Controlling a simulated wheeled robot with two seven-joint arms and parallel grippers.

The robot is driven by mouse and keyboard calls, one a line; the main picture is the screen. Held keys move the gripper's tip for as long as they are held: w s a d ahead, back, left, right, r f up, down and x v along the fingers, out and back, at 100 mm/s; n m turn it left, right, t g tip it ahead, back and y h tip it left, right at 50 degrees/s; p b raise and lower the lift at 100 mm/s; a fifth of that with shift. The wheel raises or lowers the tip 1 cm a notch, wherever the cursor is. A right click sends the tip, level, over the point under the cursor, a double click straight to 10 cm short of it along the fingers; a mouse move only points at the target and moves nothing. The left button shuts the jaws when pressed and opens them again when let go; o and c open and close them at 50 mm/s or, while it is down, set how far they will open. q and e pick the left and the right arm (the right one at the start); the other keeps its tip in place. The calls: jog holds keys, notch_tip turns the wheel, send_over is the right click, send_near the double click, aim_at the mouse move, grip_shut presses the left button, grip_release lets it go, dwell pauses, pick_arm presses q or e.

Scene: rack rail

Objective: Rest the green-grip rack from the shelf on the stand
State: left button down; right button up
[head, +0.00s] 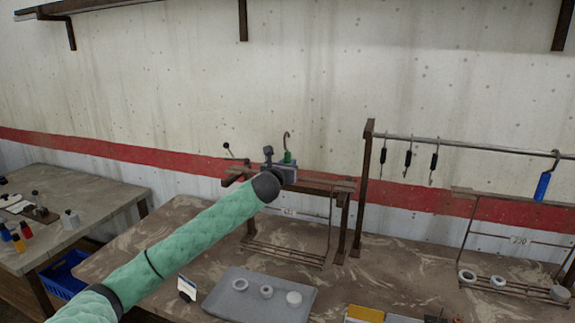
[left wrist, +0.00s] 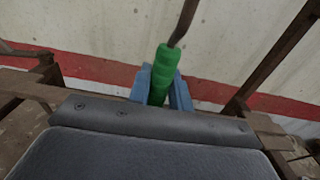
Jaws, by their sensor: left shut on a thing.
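My left gripper (head: 288,172) is shut on the green grip (head: 289,157) of the rack. A bent metal hook (head: 287,138) rises above the grip. In the left wrist view the green grip (left wrist: 163,75) stands between the blue fingers, slightly tilted. Below, the rack's thin wire frame (head: 331,215) and its wire bottom (head: 285,252) show, partly behind my arm. The brown stand (head: 330,184) has a crossbar on posts, close beside the gripper. I cannot tell whether the rack touches the stand. My right gripper is out of view.
A metal rail (head: 470,145) on a brown post (head: 364,190) carries several black-handled hooks and a blue-grip rack (head: 542,186) with white rings on its bottom. A grey tray (head: 258,303) with white rings lies in front. Another table (head: 75,222) stands left.

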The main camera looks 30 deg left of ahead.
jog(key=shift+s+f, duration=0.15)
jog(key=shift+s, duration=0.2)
pick_arm(q)
jog(key=shift+f, duration=0.15)
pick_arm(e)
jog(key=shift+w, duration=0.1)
pick_arm(q)
jog(key=c, duration=1.2)
grip_release()
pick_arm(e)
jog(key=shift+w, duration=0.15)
pick_arm(q)
jog(key=shift+f, duration=0.1)
